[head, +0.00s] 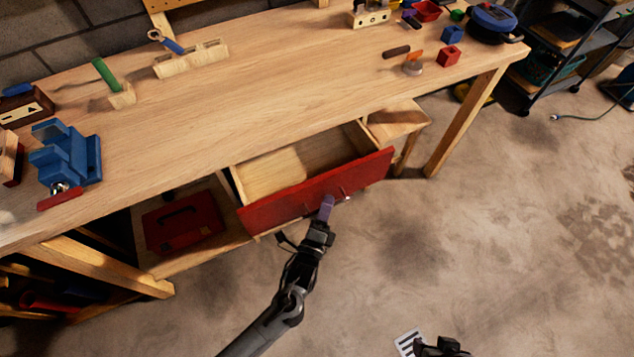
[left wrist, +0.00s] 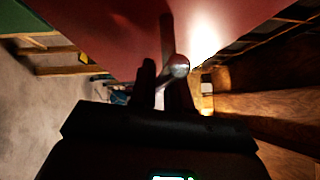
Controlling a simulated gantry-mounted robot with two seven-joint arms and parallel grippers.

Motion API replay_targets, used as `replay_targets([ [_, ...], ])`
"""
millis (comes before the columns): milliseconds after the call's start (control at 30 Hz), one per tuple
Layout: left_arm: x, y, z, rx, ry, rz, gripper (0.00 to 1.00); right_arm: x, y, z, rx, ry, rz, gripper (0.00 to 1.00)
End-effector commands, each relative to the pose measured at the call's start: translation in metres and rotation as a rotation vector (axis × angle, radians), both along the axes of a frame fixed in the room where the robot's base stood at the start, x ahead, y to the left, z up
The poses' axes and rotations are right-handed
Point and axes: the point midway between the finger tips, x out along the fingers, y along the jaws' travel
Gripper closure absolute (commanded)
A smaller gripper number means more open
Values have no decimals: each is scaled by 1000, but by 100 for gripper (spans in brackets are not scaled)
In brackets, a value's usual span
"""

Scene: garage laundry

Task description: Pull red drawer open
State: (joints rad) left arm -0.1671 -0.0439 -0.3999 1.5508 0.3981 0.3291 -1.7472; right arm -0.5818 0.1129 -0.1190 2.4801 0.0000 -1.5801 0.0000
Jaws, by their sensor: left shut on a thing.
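The red drawer (head: 290,203) under the wooden workbench (head: 230,110) stands pulled out, and its bare wooden inside shows from above. Its metal handle (head: 346,197) is on the middle of the red front. My left gripper (head: 327,207) is at the front of the drawer, shut on the handle. In the left wrist view the round end of the handle (left wrist: 178,66) sits between the dark fingers, close below the red front (left wrist: 110,35). A dark part at the bottom edge of the head view looks like my right gripper (head: 438,347); its fingers are not clear.
A red toolbox (head: 182,222) sits on the lower shelf left of the drawer. A blue vise (head: 66,155) and several small tools and blocks are on the benchtop. A bench leg (head: 465,125) stands to the right. The concrete floor (head: 480,230) in front of the drawer is clear.

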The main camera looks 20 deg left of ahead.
Motion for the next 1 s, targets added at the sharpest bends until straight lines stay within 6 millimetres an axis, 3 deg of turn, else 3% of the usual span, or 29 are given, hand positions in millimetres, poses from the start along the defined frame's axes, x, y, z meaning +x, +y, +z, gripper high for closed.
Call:
replay_targets([
  [33, -11, -12, 5, -3, 6, -4, 100, -1, -1, 13, -3, 2, 1, 45],
  [100, -23, -25, 4, -2, 7, -3, 100, -1, -2, 19, -7, 3, 4, 45],
  [400, -61, -64, 1, 0, 3, -1, 100, 2, -1, 36, -9, -5, 8, 45],
  [933, -69, -72, -1, 0, 2, 0, 100, 1, 0, 37, -4, -3, 4, 45],
  [967, -69, -72, -1, 0, 2, 0, 80, 1, 0, 37, -3, -1, 4, 45],
  [1000, -69, -72, -1, 0, 2, 0, 74, 1, 0, 37, -3, -1, 3, 45],
])
